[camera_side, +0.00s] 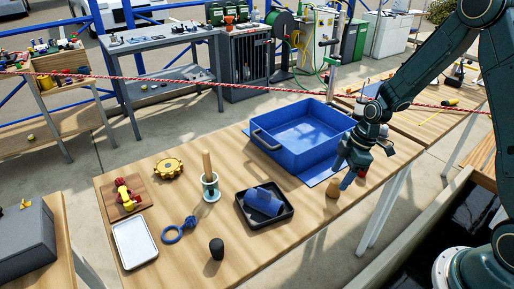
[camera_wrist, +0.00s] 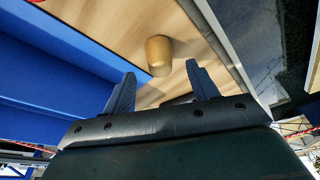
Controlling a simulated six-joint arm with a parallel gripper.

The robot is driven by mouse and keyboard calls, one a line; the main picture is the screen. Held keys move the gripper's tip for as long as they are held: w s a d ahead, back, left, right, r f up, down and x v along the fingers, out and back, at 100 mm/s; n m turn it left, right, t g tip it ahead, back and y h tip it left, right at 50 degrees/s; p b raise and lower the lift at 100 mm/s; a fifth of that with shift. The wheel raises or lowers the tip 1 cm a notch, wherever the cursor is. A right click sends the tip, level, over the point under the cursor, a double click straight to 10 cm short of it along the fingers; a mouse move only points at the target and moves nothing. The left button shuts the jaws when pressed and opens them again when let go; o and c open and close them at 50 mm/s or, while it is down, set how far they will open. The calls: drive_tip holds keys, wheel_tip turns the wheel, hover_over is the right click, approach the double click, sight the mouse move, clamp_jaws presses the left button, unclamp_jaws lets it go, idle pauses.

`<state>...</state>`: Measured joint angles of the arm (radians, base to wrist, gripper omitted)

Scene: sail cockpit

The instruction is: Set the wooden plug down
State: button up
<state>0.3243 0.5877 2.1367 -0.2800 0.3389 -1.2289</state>
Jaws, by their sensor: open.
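The wooden plug (camera_side: 332,189) is a small tan tapered piece on the wooden table, beside the blue bin's near right corner. It also shows in the wrist view (camera_wrist: 159,55), just beyond the fingertips. My gripper (camera_side: 353,177) is close to the plug, on its right in the side view. In the wrist view its two blue fingers (camera_wrist: 160,72) are spread apart with nothing held between them. The plug appears to stand upright on the table, clear of both fingers. Its underside is hidden.
The large blue bin (camera_side: 268,143) stands behind the plug on a blue mat (camera_side: 318,175). A black tray (camera_side: 249,220) holds a blue cylinder (camera_side: 264,201). A black knob-like piece (camera_side: 216,249) stands near the front edge. A red-and-white rope (camera_side: 230,86) crosses behind. Table between tray and plug is clear.

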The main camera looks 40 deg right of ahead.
drive_tip(key=v, duration=0.8)
drive_tip(key=shift+a, duration=0.1)
idle(0.4)
drive_tip(key=s+a+r+m+t+h, duration=0.1)
drive_tip(key=s+a+r+m, duration=0.1)
drive_tip(key=s+a+r, duration=0.3)
drive_tip(key=s+r+m+t+h, duration=0.1)
drive_tip(key=s+r+m, duration=0.15)
drive_tip(key=r, duration=0.55)
drive_tip(key=s+a+r+m+t, duration=0.1)
drive_tip(key=s+r+m, duration=0.1)
drive_tip(key=s, duration=0.4)
drive_tip(key=s+a+r+m+t, duration=0.1)
drive_tip(key=s+r+m, duration=0.2)
drive_tip(key=s+m, duration=0.2)
drive_tip(key=shift+s+a+r+h, duration=0.15)
drive_tip(key=shift+s+a+h, duration=0.25)
drive_tip(key=shift+s, duration=0.6)
